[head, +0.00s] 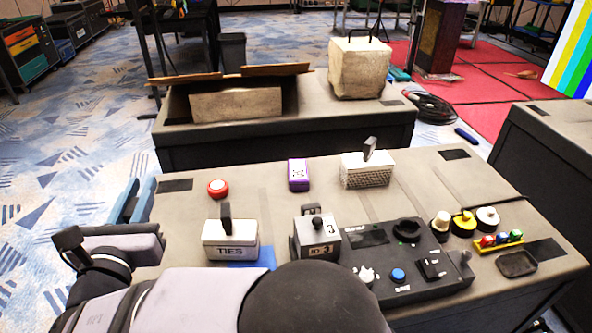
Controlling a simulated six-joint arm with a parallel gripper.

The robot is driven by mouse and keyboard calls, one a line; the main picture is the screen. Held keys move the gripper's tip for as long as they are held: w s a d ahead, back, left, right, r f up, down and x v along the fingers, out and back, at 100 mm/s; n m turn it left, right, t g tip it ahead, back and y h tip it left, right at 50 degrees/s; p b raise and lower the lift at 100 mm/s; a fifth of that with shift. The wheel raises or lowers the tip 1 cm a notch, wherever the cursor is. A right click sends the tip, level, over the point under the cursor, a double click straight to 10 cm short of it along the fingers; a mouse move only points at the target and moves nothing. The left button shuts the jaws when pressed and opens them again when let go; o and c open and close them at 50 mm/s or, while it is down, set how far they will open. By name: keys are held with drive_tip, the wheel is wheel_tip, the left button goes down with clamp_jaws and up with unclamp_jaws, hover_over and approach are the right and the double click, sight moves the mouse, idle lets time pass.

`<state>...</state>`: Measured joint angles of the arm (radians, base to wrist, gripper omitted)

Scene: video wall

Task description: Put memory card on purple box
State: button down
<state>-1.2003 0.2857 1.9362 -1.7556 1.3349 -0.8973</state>
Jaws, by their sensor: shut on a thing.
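The purple box (298,174) is small, with a pale pattern on its top. It stands near the back middle of the grey table. My gripper (134,204) is at the table's left edge, well to the left of the purple box and apart from it. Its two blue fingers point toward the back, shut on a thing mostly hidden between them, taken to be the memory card. I cannot make out the card's shape or colour, and I see no card elsewhere on the table.
Table around the purple box is clear.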

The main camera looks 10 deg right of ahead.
drive_tip(key=w+d+m+h, duration=0.1)
drive_tip(key=w+d+h, duration=0.1)
drive_tip(key=w+d, duration=0.75)
drive_tip(key=w+d+m+h, duration=0.1)
drive_tip(key=w+d, duration=0.4)
drive_tip(key=w, duration=0.9)
drive_tip(key=w+d+m+h, duration=0.1)
drive_tip(key=w+d, duration=0.3)
drive_tip(key=d, duration=0.3)
drive_tip(key=w+d+g+h, duration=0.1)
drive_tip(key=w+d, duration=0.3)
drive_tip(key=d, duration=0.3)
drive_tip(key=w+d+m+h, duration=0.1)
drive_tip(key=w+d, duration=0.2)
drive_tip(key=d, duration=0.4)
wheel_tip(320, 180, down, 15)
drive_tip(key=b, duration=0.1)
drive_tip(key=shift+w+a, duration=0.15)
drive_tip(key=shift+a, duration=0.1)
drive_tip(key=shift+f+b, duration=0.25)
drive_tip(key=shift+b, duration=0.25)
drive_tip(key=c, duration=1.7)
unclamp_jaws()
drive_tip(key=shift+o, duration=0.2)
drive_tip(key=shift+r, duration=0.1)
